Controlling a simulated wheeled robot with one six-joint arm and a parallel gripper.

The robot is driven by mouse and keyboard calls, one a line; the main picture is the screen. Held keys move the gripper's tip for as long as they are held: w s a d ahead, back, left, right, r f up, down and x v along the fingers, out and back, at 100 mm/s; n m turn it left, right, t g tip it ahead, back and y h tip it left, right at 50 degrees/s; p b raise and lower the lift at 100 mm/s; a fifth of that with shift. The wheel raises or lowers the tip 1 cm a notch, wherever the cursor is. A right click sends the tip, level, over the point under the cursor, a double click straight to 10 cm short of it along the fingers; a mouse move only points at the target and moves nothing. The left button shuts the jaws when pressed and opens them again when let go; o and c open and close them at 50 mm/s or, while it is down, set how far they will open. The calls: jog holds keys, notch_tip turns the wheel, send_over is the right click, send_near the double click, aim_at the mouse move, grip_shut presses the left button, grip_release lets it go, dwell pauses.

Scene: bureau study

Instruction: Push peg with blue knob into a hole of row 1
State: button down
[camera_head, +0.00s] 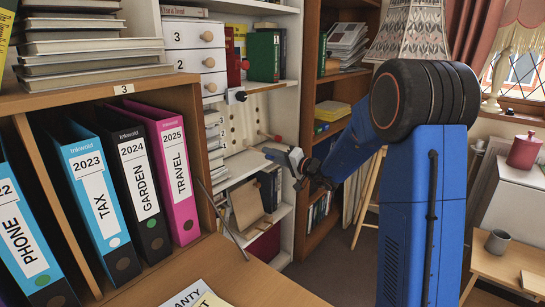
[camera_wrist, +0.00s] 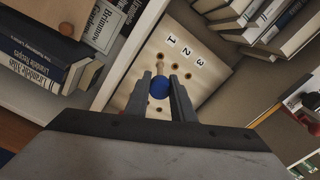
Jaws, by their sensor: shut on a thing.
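My gripper (camera_wrist: 160,78) is shut on the blue knob (camera_wrist: 159,88) of a pale wooden peg (camera_wrist: 160,67) in the wrist view. The peg points away from the gripper toward the pale pegboard (camera_wrist: 139,97), whose labels read 1, 2 and 3. The peg's far end shows close to the holes beside label 1 (camera_wrist: 171,40). I cannot tell whether it is in a hole or just in front of one. In the head view my gripper (camera_head: 287,160) is in front of the shelf unit, at the right of the pegboard (camera_head: 238,124).
Books (camera_wrist: 60,55) stand on a shelf left of the pegboard in the wrist view, and more books (camera_wrist: 265,22) lie at upper right. In the head view, a red knob (camera_head: 277,138) shows near the board. Binders (camera_head: 170,170) fill the left foreground.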

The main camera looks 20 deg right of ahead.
aim_at(249, 147)
jog(key=shift+x, duration=4.4)
dwell(0.4)
jog(key=c, duration=1)
grip_release()
jog(key=shift+v, duration=4.7)
jog(key=shift+s+d, duration=0.15)
jog(key=shift+s, duration=0.1)
